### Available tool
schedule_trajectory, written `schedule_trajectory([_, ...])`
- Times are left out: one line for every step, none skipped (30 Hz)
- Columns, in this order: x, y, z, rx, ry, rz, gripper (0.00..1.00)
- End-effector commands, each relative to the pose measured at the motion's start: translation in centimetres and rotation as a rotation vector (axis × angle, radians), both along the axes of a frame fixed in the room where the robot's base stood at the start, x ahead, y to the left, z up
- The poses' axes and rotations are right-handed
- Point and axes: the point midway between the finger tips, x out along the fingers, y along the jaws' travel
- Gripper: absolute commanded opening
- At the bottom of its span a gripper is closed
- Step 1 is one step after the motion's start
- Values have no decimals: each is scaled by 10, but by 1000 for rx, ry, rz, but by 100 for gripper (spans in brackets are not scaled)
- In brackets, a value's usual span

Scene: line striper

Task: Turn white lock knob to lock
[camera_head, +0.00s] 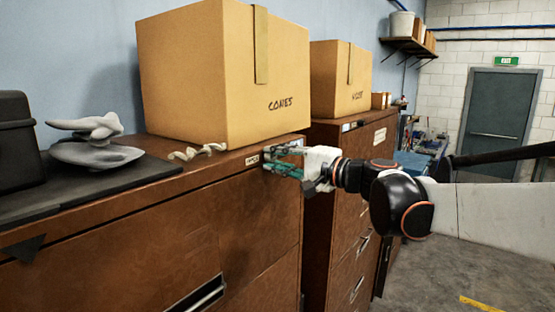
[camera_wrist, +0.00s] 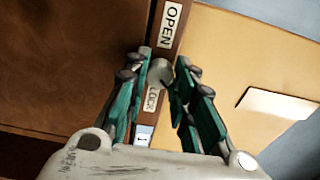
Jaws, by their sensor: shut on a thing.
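The lock knob (camera_wrist: 159,73) shows in the wrist view as a small, rounded, pale grey-white piece on the brown cabinet edge. It sits between an OPEN label (camera_wrist: 171,24) and a LOCK label (camera_wrist: 152,101). My gripper (camera_wrist: 164,64) has its green-padded fingers on both sides of the knob and is shut on it. The fingers partly cover the knob's sides, and its exact turn angle is hard to tell. In the head view my gripper (camera_head: 280,161) is at the upper right corner of the near cabinet's front, and the knob is hidden by the fingers.
A cardboard box marked CONES (camera_head: 200,80) stands on the near wooden cabinet (camera_head: 150,225), close above my gripper. A second box (camera_head: 335,85) stands on the farther cabinet (camera_head: 325,200). A grey object (camera_head: 95,150) lies on a dark mat at left. Floor at right is open.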

Motion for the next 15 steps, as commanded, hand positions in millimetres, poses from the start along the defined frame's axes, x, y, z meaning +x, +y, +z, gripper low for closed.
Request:
schedule_trajectory([0, 0, -1, -2, 0, 0, 0])
schedule_trajectory([0, 0, -1, -2, 0, 0, 0])
schedule_trajectory([0, 0, -1, -2, 0, 0, 0])
schedule_trajectory([0, 0, -1, -2, 0, 0, 0])
schedule_trajectory([0, 0, -1, -3, 0, 0, 0])
schedule_trajectory([0, 0, -1, -3, 0, 0, 30])
schedule_trajectory([0, 0, -1, -3, 0, 0, 37])
schedule_trajectory([0, 0, -1, -2, -1, 0, 44])
schedule_trajectory([0, 0, -1, -2, -1, 0, 44])
schedule_trajectory([0, 0, -1, -2, -1, 0, 44])
schedule_trajectory([0, 0, -1, -1, 0, 0, 44])
schedule_trajectory([0, 0, -1, -1, 0, 0, 44])
schedule_trajectory([0, 0, -1, -1, 0, 0, 44])
schedule_trajectory([0, 0, -1, -1, 0, 0, 44])
schedule_trajectory([0, 0, 0, -1, 0, 0, 44])
